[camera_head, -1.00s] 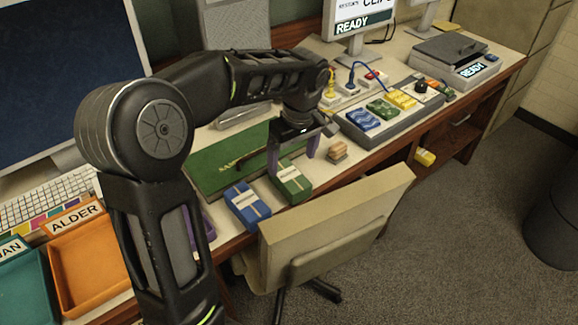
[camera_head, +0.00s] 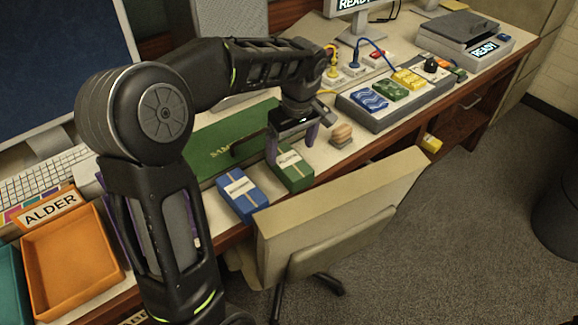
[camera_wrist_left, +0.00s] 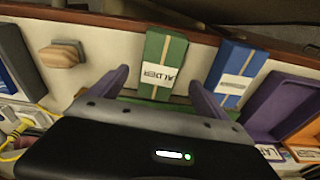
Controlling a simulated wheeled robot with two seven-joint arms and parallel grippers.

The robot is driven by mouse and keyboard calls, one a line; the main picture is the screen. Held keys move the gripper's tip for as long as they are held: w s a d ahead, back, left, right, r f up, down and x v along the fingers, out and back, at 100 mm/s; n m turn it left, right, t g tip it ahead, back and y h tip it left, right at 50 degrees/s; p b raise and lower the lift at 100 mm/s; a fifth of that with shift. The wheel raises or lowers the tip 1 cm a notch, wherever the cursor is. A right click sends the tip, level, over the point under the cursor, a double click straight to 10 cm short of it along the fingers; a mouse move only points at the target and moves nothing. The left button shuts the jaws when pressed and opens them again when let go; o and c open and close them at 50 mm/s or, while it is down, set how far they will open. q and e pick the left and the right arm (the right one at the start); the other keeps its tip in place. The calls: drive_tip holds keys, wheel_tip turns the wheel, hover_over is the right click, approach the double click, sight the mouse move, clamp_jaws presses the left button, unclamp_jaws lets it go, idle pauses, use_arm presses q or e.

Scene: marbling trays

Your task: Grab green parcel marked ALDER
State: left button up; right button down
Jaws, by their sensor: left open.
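The green parcel (camera_head: 296,177) lies on the desk near its front edge, with a tan band and a white label. In the left wrist view the label on the green parcel (camera_wrist_left: 168,52) reads ALDER. My left gripper (camera_head: 291,150) is open above it, pointing down. In the left wrist view the two purple fingers (camera_wrist_left: 160,85) stand on either side of the parcel's near part, with gaps on both sides. I cannot tell how far the fingertips are above the desk. My right gripper is not in view.
A blue parcel (camera_head: 243,201) lies just left of the green one. A wooden block (camera_head: 341,134) sits to the right. A green board (camera_head: 215,150) lies behind. The orange tray (camera_head: 118,281) labelled ALDER is at left. A chair back (camera_head: 330,210) stands before the desk.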

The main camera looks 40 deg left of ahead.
sight(289, 160)
use_arm(q)
drive_tip(key=shift+a+f, duration=0.15)
drive_tip(key=shift+f, duration=0.75)
drive_tip(key=shift+f, duration=0.1)
drive_tip(key=f, duration=0.1)
drive_tip(key=f+p, duration=0.1)
drive_tip(key=f, duration=0.3)
drive_tip(key=shift+w+a, duration=0.25)
drive_tip(key=shift+a, duration=0.15)
drive_tip(key=shift+c, duration=0.5)
drive_tip(key=shift+r, duration=0.1)
drive_tip(key=c, duration=1.7)
drive_tip(key=shift+r, duration=0.1)
drive_tip(key=shift+c, duration=0.2)
wheel_tip(289, 160, up, 10)
drive_tip(key=shift+f+b, duration=0.1)
drive_tip(key=shift+b, duration=0.25)
